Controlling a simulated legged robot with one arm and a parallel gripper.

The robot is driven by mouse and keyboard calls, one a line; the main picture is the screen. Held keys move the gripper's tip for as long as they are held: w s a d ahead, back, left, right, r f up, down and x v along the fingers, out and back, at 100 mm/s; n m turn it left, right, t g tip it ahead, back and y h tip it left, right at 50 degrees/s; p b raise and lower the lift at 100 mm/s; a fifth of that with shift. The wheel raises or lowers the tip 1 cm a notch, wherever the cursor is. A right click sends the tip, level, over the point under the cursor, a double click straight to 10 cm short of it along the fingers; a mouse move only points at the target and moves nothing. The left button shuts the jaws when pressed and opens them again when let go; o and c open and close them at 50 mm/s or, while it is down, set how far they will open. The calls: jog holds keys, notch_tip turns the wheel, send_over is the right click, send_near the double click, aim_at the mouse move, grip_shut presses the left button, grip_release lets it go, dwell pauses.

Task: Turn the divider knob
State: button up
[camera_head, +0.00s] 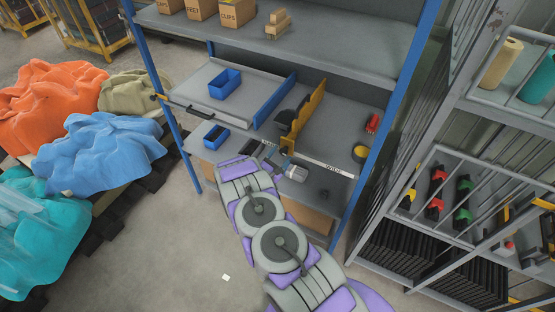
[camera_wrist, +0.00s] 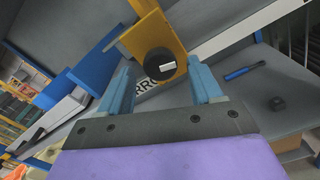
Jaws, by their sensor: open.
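The divider knob (camera_wrist: 160,65) is a round black knob with a short white mark, on the face of a yellow divider plate (camera_wrist: 148,33). The mark lies nearly level, slightly tilted, in the wrist view. My gripper (camera_wrist: 162,70) is open, with one blue finger to the left of the knob and one to the right. I cannot tell whether either finger touches it. In the head view the yellow divider (camera_head: 312,108) stands upright on the middle shelf, and my arm reaches up to the shelf's front edge. The fingers are hard to make out there.
A white label strip, partly hidden, runs along the shelf edge; "WIDE" (camera_head: 335,167) shows on it. A blue panel (camera_head: 271,103) stands left of the divider. A blue bin (camera_head: 225,83) sits further left.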

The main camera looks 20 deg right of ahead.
jog(key=v, duration=1.7)
jog(key=shift+a+b, duration=0.25)
jog(key=shift+b, duration=0.1)
jog(key=shift+s+f, duration=0.1)
jog(key=shift+f, duration=0.05)
